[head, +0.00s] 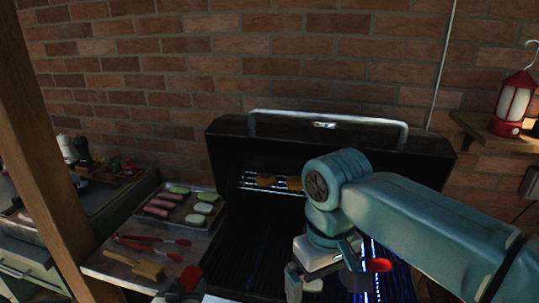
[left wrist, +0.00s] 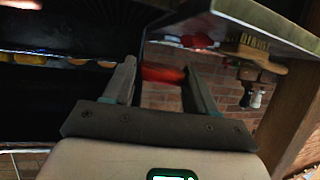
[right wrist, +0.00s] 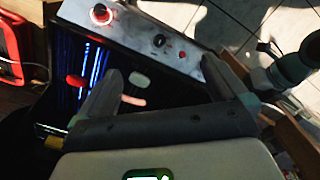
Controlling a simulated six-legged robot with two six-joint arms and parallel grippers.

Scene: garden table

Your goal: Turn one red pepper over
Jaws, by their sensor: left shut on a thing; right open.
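My left gripper (head: 187,287) is at the bottom of the head view, in front of the side shelf. It is shut on a red piece, which looks like a red pepper (head: 191,275); that piece also shows between the fingers in the left wrist view (left wrist: 162,75). It is held up, clear of any surface. Another red pepper (head: 378,265) lies on the grill grate, and it shows left of the fingers in the right wrist view (right wrist: 75,80). My right gripper (head: 324,284) is open and empty above the grate, beside that pepper. My right arm hides part of the grill.
The black grill (head: 250,230) has its lid up, with browned pieces on the upper rack (head: 280,188). A pale slice (right wrist: 138,79) and a sausage (right wrist: 132,100) lie on the grate. On the left are a food tray (head: 168,228), red tongs (head: 150,240) and a wooden brush (head: 135,265).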

